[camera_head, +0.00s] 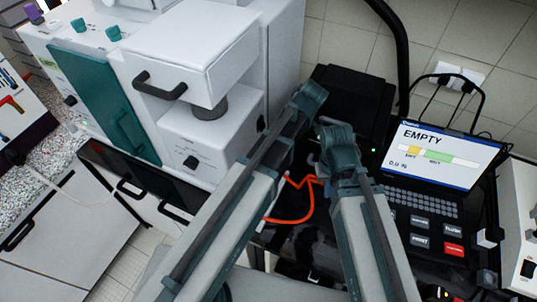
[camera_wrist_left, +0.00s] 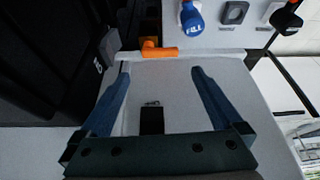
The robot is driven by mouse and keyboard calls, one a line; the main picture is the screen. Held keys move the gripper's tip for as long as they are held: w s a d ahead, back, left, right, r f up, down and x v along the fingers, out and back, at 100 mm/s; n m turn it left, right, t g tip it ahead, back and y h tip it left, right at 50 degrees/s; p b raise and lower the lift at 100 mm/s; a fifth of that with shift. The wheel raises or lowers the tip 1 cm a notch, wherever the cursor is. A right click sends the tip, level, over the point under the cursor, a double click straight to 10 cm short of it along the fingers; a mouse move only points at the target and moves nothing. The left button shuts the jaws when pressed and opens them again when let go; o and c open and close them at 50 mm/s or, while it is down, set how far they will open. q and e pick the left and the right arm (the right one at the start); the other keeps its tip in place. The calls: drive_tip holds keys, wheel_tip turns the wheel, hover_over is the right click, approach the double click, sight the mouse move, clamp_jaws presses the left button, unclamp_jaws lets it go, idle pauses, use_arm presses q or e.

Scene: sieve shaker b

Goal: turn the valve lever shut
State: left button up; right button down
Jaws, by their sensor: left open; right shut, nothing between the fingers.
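My left gripper (camera_wrist_left: 160,71) is open in the left wrist view, with its two blue fingers apart and nothing between them. A small orange L-shaped piece (camera_wrist_left: 160,53) lies just beyond the fingertips, at the edge of a pale grey surface; it may be the valve lever, but I cannot tell for sure. It is apart from the fingers. In the head view, my right gripper (camera_head: 319,168) is shut and empty near an orange hose (camera_head: 306,215), mostly hidden by its own wrist. The left gripper's fingers cannot be made out there, and no lever is clearly visible.
A blue knob (camera_wrist_left: 191,20) stands beyond the orange piece. A large white machine (camera_head: 215,60) with a black handle fills the upper left. A screen (camera_head: 438,155) reading "EMPTY" and a black keypad console (camera_head: 420,207) stand at the right. A black box (camera_head: 355,105) is behind my wrists.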

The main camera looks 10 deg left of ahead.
use_arm(q)
drive_tip(key=b+x, duration=0.8)
drive_tip(key=x, duration=0.1)
drive_tip(key=shift+a+f, duration=0.15)
drive_tip(key=shift+f, duration=0.25)
use_arm(e)
wheel_tip(320, 180, down, 9)
drive_tip(key=shift+f, duration=0.1)
use_arm(q)
drive_tip(key=c, duration=1)
drive_tip(key=shift+a+m, duration=0.1)
drive_tip(key=shift+m, duration=0.4)
drive_tip(key=shift+c, duration=0.3)
drive_tip(key=o, duration=1.1)
drive_tip(key=shift+c, duration=0.2)
